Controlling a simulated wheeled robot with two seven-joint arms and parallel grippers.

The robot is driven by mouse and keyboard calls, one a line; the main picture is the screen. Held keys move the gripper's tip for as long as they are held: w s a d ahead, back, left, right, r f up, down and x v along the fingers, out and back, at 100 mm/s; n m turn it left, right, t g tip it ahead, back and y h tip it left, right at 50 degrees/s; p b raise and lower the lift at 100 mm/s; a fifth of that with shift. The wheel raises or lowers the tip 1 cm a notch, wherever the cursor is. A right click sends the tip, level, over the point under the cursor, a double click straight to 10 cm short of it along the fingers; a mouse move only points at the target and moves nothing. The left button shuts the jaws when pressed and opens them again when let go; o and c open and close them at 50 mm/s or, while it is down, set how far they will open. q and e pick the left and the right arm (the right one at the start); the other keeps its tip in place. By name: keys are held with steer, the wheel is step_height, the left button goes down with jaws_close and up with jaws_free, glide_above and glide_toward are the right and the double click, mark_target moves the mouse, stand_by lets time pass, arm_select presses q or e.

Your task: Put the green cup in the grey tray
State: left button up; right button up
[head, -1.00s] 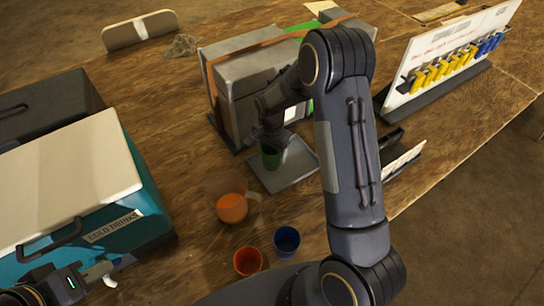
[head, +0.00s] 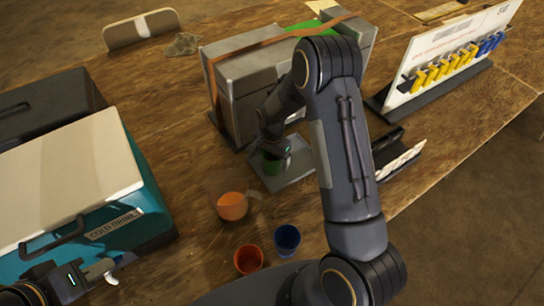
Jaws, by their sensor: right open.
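The green cup (head: 271,164) is at the left part of the grey tray (head: 298,171), right below my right gripper (head: 272,152). I cannot tell for certain whether the cup's base rests on the tray. My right gripper is open around or just above the cup's rim; its fingers are partly hidden by the wrist. My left gripper (head: 104,272) is at the lower left, in front of the cooler and away from the cup; its jaws are too small to read.
A clear jug with orange drink (head: 232,205) stands just left of the tray. An orange cup (head: 248,260) and a blue cup (head: 287,238) stand nearer. A grey strapped box (head: 245,85) is behind the tray. A teal cooler (head: 150,222) fills the left. A key board (head: 450,55) stands right.

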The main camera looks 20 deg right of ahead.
steer(key=shift+r, duration=0.1)
steer(key=s+r+n+t+y+b, duration=0.1)
steer(key=s+r, duration=0.2)
steer(key=r, duration=0.7)
steer(key=s+r+n+y, duration=0.1)
steer(key=s+r, duration=0.2)
steer(key=r, duration=0.6)
steer(key=s+a+r+n+t, duration=0.1)
steer(key=s+r+n, duration=0.1)
steer(key=s, duration=0.5)
steer(key=s+a+r+n+t+y, duration=0.1)
steer(key=s+r+n+t, duration=0.1)
steer(key=s, duration=0.5)
steer(key=s+a+r+n+t, duration=0.1)
steer(key=s+r+n, duration=0.1)
steer(key=s+n, duration=0.2)
steer(key=s, duration=0.3)
steer(key=shift+a+r+t+y, duration=0.25)
steer(key=shift+a+t+y, duration=0.05)
steer(key=shift+a+y, duration=0.1)
steer(key=shift+c, duration=0.2)
